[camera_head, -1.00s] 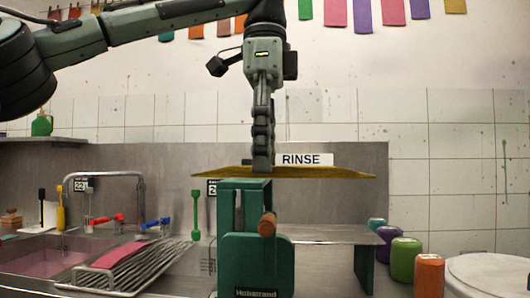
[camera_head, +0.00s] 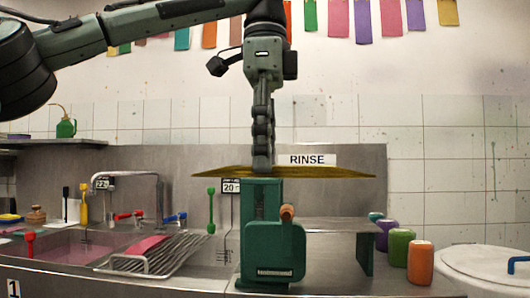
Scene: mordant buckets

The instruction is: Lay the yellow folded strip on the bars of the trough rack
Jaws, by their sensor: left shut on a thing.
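My left gripper (camera_head: 263,166) hangs straight down from its arm and is shut on the yellow folded strip (camera_head: 325,172). The strip is held near its middle and spreads out flat to both sides, its ends drooping slightly. It shows above and in front of the green wringer (camera_head: 273,250). The trough rack (camera_head: 185,252), a set of slanted metal bars, stands to the lower left by the sink trough. A pink folded strip (camera_head: 146,245) lies on the rack's left part; bars to its right are bare. My right gripper is not in view.
The wringer with its wooden-handled crank (camera_head: 287,213) stands just right of the rack. A pink-filled trough (camera_head: 70,250), taps (camera_head: 175,217) and a tall faucet (camera_head: 128,177) are at left. Several coloured jars (camera_head: 420,262) and a white lidded bucket (camera_head: 490,268) are at right.

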